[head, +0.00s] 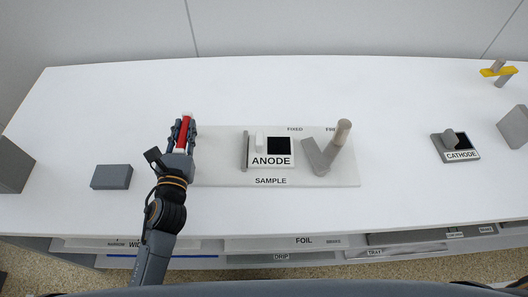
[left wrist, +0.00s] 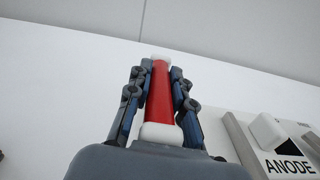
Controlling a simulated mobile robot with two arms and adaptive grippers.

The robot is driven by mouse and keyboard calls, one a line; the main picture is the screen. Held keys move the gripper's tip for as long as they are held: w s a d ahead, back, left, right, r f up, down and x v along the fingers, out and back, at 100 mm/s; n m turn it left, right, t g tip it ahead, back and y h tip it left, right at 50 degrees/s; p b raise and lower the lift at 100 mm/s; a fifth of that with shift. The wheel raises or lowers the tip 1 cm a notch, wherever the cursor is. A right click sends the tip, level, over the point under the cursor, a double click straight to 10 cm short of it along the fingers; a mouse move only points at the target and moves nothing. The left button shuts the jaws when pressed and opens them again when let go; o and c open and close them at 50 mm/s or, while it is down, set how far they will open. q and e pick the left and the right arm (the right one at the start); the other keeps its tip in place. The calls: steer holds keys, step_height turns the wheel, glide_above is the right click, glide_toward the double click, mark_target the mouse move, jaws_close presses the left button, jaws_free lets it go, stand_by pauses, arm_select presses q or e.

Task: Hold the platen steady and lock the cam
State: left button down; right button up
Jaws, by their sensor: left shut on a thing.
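My left gripper (head: 182,135) is shut on a red bar with white ends (head: 184,131), just left of the sample board (head: 220,158). The bar also shows between the fingers in the left wrist view (left wrist: 160,95). A white block labelled ANODE with a black square (head: 270,160) sits on the board, a thin grey bar (head: 245,151) at its left side. To its right is a grey lever with an upright tan handle (head: 341,133), which looks like the cam. Which part is the platen I cannot tell. My right gripper is not in view.
A dark grey block (head: 111,177) lies left of my left arm. A CATHODE block with a grey knob (head: 455,146) stands at the right, with a yellow and grey piece (head: 499,71) behind it. Labelled shelves run under the front edge. The white tabletop (head: 270,90) behind the board is clear.

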arm_select(q)
steer(key=shift+s+d+f, duration=0.1)
steer(key=shift+d+f, duration=0.05)
steer(key=shift+f, duration=0.25)
stand_by(0.6)
